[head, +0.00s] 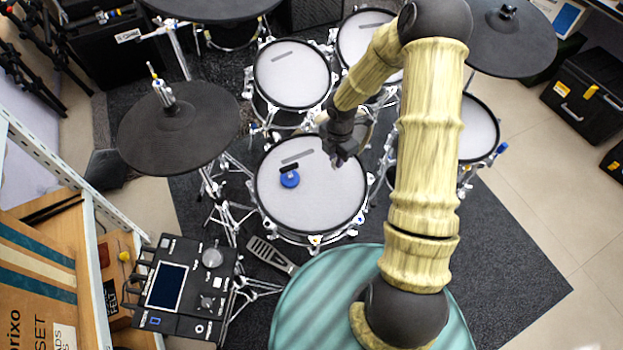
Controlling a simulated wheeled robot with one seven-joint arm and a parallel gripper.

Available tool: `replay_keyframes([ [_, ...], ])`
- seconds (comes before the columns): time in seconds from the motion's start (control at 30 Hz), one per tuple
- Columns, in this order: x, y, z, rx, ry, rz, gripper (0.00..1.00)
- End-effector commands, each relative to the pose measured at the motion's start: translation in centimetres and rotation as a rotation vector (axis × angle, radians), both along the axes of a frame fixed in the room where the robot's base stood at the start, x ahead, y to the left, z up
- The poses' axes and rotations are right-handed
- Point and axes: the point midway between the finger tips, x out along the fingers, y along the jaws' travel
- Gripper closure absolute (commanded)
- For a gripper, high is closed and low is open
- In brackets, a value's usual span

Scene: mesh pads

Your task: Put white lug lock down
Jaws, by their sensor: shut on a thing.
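My gripper (340,160) is over the upper right part of the front mesh drum pad (315,205), with my arm reaching in from the right. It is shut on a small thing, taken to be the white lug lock. The lug lock is too small and too hidden by the fingers to make out. I cannot tell whether it touches the pad. A blue round object (289,180) and a short black bar (289,168) lie on the pad, left of my gripper.
Other mesh pads (293,75) stand behind, and a black cymbal pad (178,128) is at left. A drum module (185,287) stands at lower left. A kick pedal (270,254) is in front. The lower half of the front pad is clear.

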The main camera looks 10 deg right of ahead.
Motion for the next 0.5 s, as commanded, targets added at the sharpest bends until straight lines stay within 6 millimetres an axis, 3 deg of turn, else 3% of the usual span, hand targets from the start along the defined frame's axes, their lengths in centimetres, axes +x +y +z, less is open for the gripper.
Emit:
replay_keyframes([
  [0.5,-0.72,0.14,-0.66,0.001,0.008,0.956,1.00],
])
